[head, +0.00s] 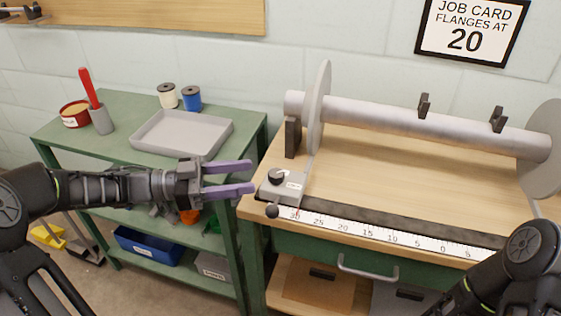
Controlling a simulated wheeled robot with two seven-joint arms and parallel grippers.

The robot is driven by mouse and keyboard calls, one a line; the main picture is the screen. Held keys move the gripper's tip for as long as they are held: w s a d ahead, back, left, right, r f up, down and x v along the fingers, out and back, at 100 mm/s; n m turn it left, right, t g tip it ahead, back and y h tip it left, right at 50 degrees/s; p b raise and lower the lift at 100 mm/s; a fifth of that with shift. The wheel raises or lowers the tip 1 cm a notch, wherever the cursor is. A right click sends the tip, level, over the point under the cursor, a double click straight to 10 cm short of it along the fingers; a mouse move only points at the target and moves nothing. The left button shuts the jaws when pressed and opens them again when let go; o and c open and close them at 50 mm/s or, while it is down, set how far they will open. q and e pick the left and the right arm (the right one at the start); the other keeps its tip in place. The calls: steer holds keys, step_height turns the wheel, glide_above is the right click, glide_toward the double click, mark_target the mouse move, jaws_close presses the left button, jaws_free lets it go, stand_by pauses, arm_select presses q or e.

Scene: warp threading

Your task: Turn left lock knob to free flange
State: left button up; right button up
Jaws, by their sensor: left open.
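The left lock knob (277,176) is a black knob on a small grey block (285,188) at the front left of the wooden bench. The left flange (319,108) is a grey disc standing upright around the left part of the horizontal roller (415,121). A red pointer by the block sits near the 30 mark of the scale (385,239). My left gripper (250,178) has purple fingers, is open and empty, and points right, a little left of the knob. Part of my right arm shows at the lower right; its gripper is out of view.
A job card (472,28) on the wall reads "flanges at 20". A green cart (115,108) at left holds a grey tray (182,132), two spools and a red-handled tool. A dark ball (272,211) sticks out at the bench's front edge. The wooden top behind the scale is clear.

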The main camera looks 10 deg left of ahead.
mark_target(276, 172)
arm_select(q)
steer(key=shift+s+r, duration=0.1)
steer(key=shift+s, duration=0.1)
steer(key=shift+w+d, duration=0.1)
steer(key=shift+b+x, duration=0.85)
steer(key=shift+x, duration=2.95)
jaws_close()
